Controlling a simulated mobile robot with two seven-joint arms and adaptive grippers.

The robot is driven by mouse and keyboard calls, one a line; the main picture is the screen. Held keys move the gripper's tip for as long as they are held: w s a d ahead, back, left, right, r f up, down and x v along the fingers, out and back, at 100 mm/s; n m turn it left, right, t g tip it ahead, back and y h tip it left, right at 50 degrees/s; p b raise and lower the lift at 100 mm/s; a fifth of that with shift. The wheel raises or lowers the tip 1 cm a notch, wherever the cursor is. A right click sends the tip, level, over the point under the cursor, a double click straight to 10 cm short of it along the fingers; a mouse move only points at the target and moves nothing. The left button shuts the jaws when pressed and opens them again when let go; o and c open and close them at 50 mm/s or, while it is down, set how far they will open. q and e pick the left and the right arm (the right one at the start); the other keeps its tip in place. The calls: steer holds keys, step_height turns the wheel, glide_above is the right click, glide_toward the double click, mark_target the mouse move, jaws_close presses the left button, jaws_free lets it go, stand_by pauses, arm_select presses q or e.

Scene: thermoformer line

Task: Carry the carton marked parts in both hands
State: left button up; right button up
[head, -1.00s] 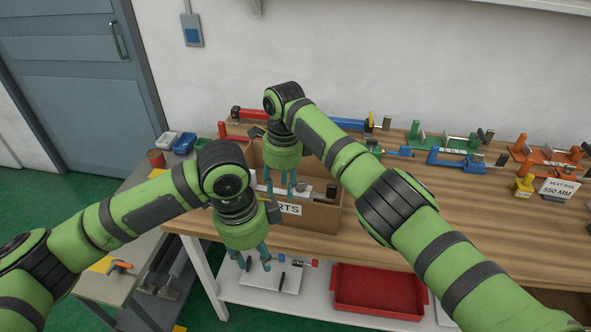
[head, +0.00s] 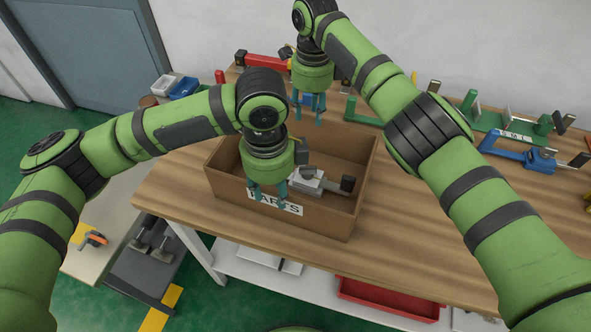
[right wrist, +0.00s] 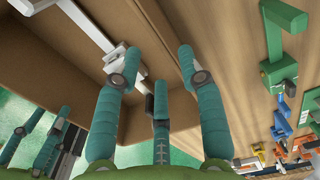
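The open brown carton (head: 318,218) stands on the wooden bench, with a white PARTS label on its front wall, partly covered by my left gripper. A grey-white metal part with a dark block (head: 308,181) lies inside it. My left gripper (head: 268,194) is open, pointing down at the front wall, its fingers overlapping the label; I cannot tell whether they straddle the rim. My right gripper (head: 308,108) is open, pointing down near the back wall. In the right wrist view its teal fingers (right wrist: 160,75) are spread beside the carton's wall (right wrist: 175,25), with nothing visibly gripped.
The bench (head: 420,245) is clear right of the carton. Green and blue clamp-like fixtures (head: 510,130) stand along its back. A red tray (head: 385,297) sits on the lower shelf. A side table with an orange-handled tool (head: 95,239) stands at left.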

arm_select(q)
glide_above(277, 220)
steer(key=shift+f, duration=3.65)
arm_select(e)
steer(key=shift+w+d+f, duration=0.1)
steer(key=shift+w+f, duration=0.05)
steer(key=shift+f, duration=1.7)
steer(key=shift+w+f, duration=0.1)
steer(key=shift+f, duration=1.75)
arm_select(q)
jaws_close()
arm_select(e)
jaws_close()
arm_select(q)
steer(key=shift+r, duration=0.1)
arm_select(e)
steer(key=shift+r, duration=0.1)
